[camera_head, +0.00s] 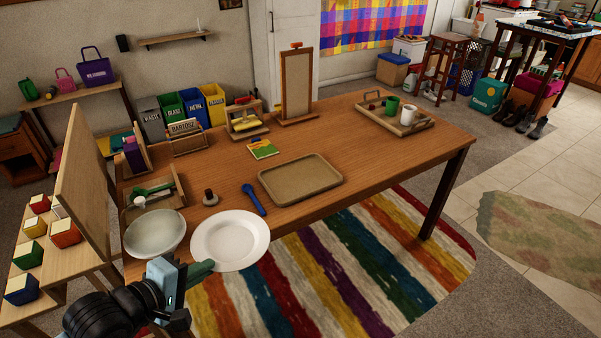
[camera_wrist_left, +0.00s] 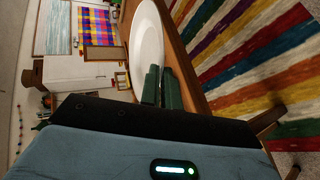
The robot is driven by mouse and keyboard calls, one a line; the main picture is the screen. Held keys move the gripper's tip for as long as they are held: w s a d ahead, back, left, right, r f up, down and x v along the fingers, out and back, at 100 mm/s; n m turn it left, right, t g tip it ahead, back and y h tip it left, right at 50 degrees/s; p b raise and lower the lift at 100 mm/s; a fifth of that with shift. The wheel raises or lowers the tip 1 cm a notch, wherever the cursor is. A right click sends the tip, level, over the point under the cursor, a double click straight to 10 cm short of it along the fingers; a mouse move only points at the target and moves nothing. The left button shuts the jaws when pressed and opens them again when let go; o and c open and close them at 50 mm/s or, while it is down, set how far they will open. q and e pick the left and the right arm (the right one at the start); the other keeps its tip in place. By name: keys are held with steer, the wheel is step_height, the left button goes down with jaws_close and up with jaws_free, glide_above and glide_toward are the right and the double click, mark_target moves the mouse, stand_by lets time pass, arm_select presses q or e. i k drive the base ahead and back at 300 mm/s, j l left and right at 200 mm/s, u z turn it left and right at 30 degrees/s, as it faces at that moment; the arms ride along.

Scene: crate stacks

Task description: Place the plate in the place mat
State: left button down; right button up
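The white plate (camera_head: 230,238) is at the near edge of the wooden table, its near part out over the striped rug. It also shows in the left wrist view (camera_wrist_left: 147,38), seen nearly edge-on. My left gripper (camera_head: 202,268) is at the plate's near rim. In the left wrist view its two dark green fingers (camera_wrist_left: 161,88) are close together, with the plate's rim between them. A tan rectangular mat with a raised rim (camera_head: 300,178) lies on the table, right of and beyond the plate, and is empty. My right gripper is not in view.
A pale bowl (camera_head: 155,234) stands just left of the plate. A blue utensil (camera_head: 253,198) and a small dark-and-white item (camera_head: 210,197) lie between plate and mat. A tray (camera_head: 394,118) with cups is at the far right. The table right of the mat is clear.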

mark_target(298, 186)
steer(key=i+l, duration=0.3)
steer(key=i, duration=0.2)
steer(key=i+l, duration=0.25)
steer(key=i, duration=0.25)
